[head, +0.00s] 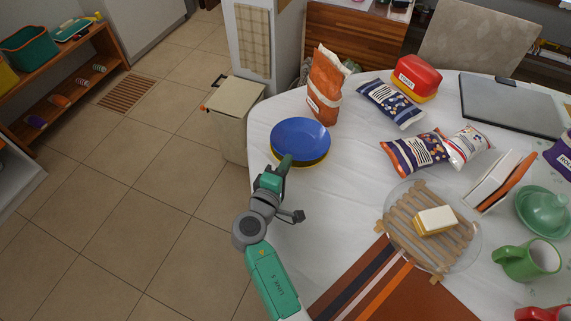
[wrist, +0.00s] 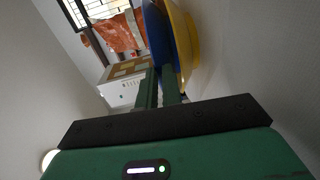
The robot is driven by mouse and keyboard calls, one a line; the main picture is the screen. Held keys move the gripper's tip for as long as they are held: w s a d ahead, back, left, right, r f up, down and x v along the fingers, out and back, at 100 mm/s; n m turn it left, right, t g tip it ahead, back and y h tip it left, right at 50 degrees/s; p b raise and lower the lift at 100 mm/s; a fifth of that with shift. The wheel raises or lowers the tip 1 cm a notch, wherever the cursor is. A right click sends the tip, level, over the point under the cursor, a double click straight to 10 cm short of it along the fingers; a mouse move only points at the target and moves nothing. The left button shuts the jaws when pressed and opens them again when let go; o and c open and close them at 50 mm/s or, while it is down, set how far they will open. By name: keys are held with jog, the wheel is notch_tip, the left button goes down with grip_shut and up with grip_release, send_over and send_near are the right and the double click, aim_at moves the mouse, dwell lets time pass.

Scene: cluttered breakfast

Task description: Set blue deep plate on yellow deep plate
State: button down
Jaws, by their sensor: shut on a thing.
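The blue deep plate (head: 301,136) lies on top of the yellow deep plate (head: 318,162) at the left edge of the table in the head view. Only a strip of the yellow rim shows below the blue one. In the wrist view the blue plate (wrist: 158,30) and the yellow plate (wrist: 184,40) appear edge-on, close against each other. My gripper (head: 286,161) is at the near rim of the plates. In the wrist view its two fingers (wrist: 160,78) are shut on the blue plate's rim. Whether the plates fully touch is hard to tell.
An orange bag (head: 326,86) stands just behind the plates. Snack bags (head: 415,153) lie to the right. A round glass plate with a wooden rack (head: 408,225) and butter (head: 436,221) is at the right front. A bin (head: 235,113) stands left of the table. White tablecloth is clear around the plates' right side.

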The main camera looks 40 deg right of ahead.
jog(key=shift+f, duration=0.2)
dwell(0.5)
jog(key=c, duration=1.9)
grip_release()
jog(key=shift+a, duration=0.1)
jog(key=shift+p+v, duration=0.55)
jog(key=shift+v, duration=1.4)
jog(key=o, duration=0.6)
jog(key=shift+c, duration=0.2)
jog(key=shift+f+p+v, duration=0.2)
jog(key=shift+p+v, duration=0.25)
jog(key=shift+v, duration=1.4)
jog(key=shift+f+p+v, duration=0.2)
jog(key=shift+p+v, duration=0.2)
jog(key=shift+v, duration=1.5)
